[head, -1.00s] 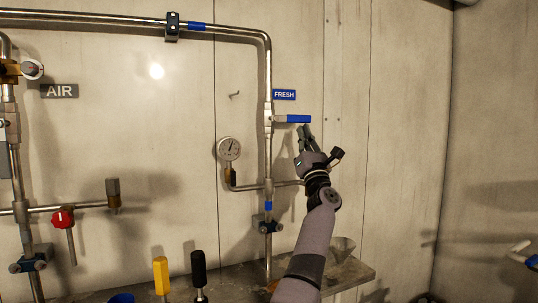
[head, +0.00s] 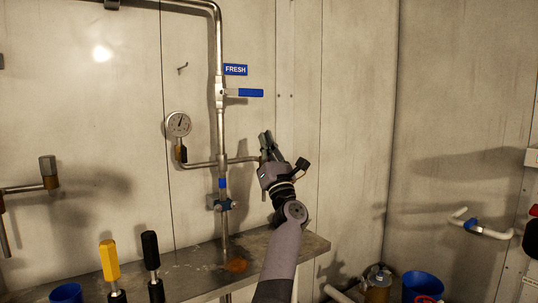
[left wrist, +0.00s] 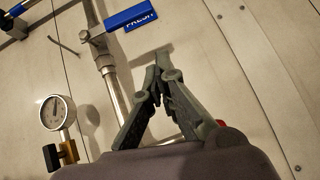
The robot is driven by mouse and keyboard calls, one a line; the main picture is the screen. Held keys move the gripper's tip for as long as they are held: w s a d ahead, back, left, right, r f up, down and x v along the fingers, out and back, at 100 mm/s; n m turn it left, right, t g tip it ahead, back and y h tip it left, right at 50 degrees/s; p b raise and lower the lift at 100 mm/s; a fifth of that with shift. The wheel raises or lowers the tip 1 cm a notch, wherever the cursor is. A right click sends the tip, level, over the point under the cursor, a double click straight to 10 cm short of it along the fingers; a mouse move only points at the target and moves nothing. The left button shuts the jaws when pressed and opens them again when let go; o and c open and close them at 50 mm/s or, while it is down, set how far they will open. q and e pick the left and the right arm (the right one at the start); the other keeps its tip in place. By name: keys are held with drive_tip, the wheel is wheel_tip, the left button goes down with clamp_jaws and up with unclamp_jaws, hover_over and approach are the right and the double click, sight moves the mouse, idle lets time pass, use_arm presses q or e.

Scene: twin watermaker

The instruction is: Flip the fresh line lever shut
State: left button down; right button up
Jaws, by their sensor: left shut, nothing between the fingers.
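The fresh line lever (head: 250,92) has a blue handle and sticks out horizontally to the right from its valve on the vertical steel pipe (head: 220,130). The blue FRESH sign (head: 235,69) is on the wall just above it. In the left wrist view the lever's blue handle (left wrist: 128,17) is at the top, partly covering the sign. My left gripper (head: 268,138) is shut and empty, below the lever and slightly right of its tip, apart from it. Its fingers (left wrist: 160,62) also show in the left wrist view. My right gripper is not in view.
A round gauge (head: 178,124) sits left of the pipe, on a side branch that runs behind my gripper. A metal shelf (head: 200,270) is below, near yellow (head: 109,260) and black (head: 151,250) handles. The wall right of my gripper is clear.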

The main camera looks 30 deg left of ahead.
use_arm(q)
drive_tip(key=shift+v, duration=1.6)
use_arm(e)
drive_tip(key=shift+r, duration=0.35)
use_arm(q)
drive_tip(key=shift+w, duration=0.15)
